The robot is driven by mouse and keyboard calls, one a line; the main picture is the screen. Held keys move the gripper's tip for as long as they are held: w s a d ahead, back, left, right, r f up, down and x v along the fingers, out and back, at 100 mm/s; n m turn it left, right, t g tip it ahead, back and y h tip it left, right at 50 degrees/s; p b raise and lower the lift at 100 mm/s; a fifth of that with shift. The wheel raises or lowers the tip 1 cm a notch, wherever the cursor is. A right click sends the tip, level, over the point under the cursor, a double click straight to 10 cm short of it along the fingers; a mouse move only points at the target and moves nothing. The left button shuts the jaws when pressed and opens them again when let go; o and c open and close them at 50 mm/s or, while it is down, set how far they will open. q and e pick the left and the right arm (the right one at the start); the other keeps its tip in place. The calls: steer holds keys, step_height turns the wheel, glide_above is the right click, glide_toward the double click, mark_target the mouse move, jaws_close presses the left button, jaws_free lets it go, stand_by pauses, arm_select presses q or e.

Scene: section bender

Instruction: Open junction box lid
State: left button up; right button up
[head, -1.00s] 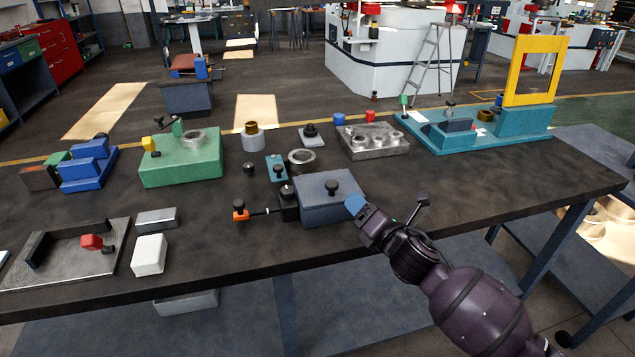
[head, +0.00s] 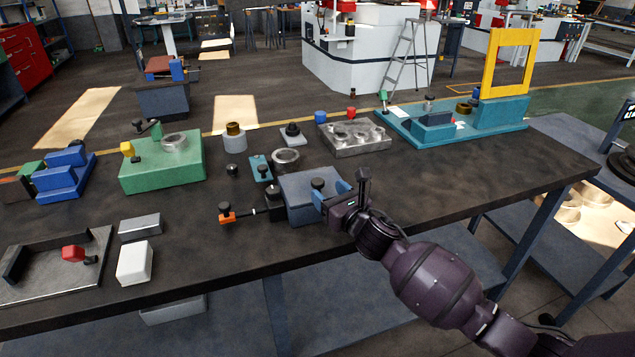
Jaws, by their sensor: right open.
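The junction box is a grey-blue box (head: 297,184) near the front middle of the bench, with its flat lid closed. The dark round knob on the lid (head: 318,184) is partly covered by my gripper. My right gripper (head: 331,191) is open, its blue fingertips over the right part of the lid, close by the knob. I cannot tell whether the fingers touch the knob or stand around it. My left gripper is not in view.
An orange-ended clamp (head: 227,213) sits just left of the box. A metal ring (head: 285,157) and a teal plate (head: 261,168) lie behind it. A green block (head: 165,172) stands further left. The bench right of the box is mostly clear.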

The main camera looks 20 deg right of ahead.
mark_target(321, 186)
steer(key=shift+x, duration=2.75)
jaws_close()
